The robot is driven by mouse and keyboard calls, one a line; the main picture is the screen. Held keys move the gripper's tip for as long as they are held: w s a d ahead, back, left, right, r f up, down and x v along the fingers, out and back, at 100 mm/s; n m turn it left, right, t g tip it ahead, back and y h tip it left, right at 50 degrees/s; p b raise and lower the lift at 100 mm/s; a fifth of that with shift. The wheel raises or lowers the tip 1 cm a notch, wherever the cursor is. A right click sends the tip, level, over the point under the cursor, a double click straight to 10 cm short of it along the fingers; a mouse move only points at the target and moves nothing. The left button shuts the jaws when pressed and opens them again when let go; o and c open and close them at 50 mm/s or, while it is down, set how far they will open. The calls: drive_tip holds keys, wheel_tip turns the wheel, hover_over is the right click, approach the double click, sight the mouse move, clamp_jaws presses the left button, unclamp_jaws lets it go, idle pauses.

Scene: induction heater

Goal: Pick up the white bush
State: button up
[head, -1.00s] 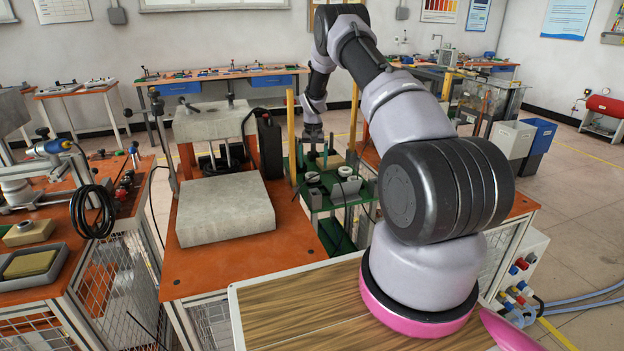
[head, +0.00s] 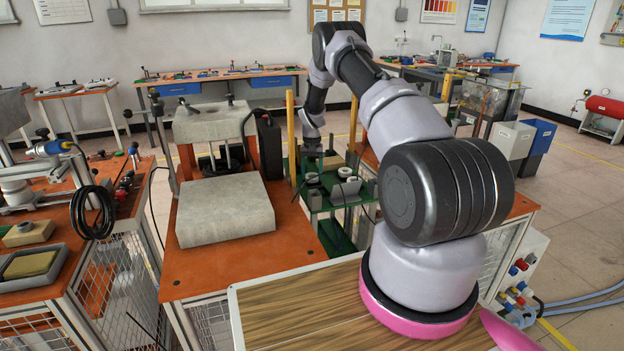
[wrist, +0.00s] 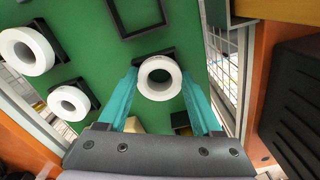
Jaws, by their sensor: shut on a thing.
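A white ring-shaped bush (wrist: 160,77) is in the middle of the wrist view, with its hole facing the camera. My gripper (wrist: 160,74) has a teal finger on each side of this bush and is shut on it. The bush is in front of a dark holder on a green board (wrist: 100,25); I cannot tell whether it is clear of the holder. Two more white bushes, a larger one (wrist: 27,50) and a smaller one (wrist: 69,102), are at dark holders on the left. In the head view, the gripper end is small over the green stand (head: 322,203), and its fingers are hard to make out.
A press with a grey block (head: 225,210) stands left of the green stand on an orange table (head: 190,268). A yellow post (head: 291,137) and a black box (head: 270,150) stand close to the gripper's left. The wrist view shows an empty dark square frame (wrist: 137,15).

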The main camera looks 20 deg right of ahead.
wheel_tip(320, 180, up, 18)
drive_tip(key=shift+f, duration=0.2)
idle(0.8)
drive_tip(key=shift+s, duration=0.15)
